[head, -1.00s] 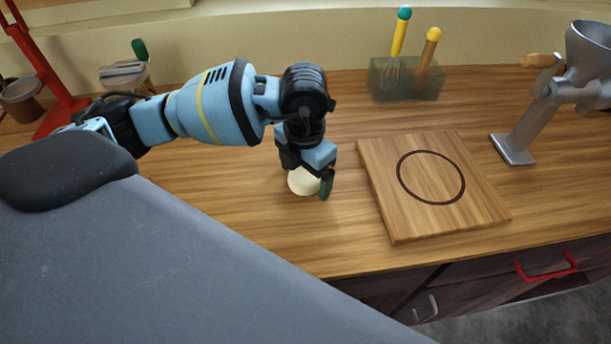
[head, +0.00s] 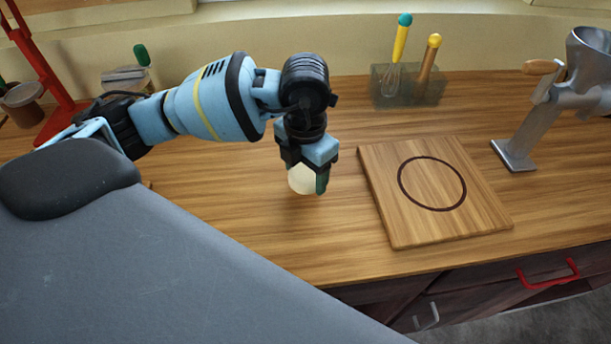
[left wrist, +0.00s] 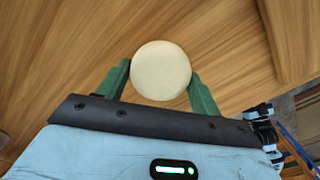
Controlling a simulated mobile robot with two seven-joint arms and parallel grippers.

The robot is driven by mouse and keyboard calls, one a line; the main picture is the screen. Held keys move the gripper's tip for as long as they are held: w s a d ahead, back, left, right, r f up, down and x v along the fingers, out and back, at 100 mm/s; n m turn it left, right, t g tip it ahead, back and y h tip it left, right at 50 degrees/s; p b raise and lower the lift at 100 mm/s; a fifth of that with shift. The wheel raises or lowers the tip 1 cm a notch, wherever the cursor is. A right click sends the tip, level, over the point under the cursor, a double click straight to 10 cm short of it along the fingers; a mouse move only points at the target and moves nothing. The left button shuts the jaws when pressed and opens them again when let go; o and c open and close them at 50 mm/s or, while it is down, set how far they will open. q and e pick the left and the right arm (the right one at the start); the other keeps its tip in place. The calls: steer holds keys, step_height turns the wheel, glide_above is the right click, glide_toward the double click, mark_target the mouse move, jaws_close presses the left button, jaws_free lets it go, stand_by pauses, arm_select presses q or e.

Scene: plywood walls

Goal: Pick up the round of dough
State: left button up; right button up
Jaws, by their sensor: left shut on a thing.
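The round of dough (head: 301,181) is a pale cream disc at the left gripper's fingertips, left of the wooden board. In the left wrist view the dough (left wrist: 160,70) sits between the two green fingers, which touch its sides. My left gripper (head: 308,182) points down and is shut on the dough. It also shows in the left wrist view (left wrist: 160,84). In the head view the gripper hides part of the dough's top. Whether the dough is clear of the counter is hard to tell. My right gripper is not in view.
A wooden board (head: 400,220) with a dark ring (head: 432,208) lies empty to the right. A translucent holder (head: 390,98) with a whisk (head: 399,45) and another tool stands behind. A metal grinder (head: 530,125) is at the right. The counter between gripper and board is clear.

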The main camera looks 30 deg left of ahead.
arm_select(q)
steer(key=d, duration=0.5)
steer(key=d+r+b, duration=0.1)
steer(key=d, duration=0.4)
steer(key=w+d+r+b, duration=0.1)
steer(key=d, duration=0.4)
steer(key=shift+d+r, duration=0.25)
steer(key=shift+d, duration=0.25)
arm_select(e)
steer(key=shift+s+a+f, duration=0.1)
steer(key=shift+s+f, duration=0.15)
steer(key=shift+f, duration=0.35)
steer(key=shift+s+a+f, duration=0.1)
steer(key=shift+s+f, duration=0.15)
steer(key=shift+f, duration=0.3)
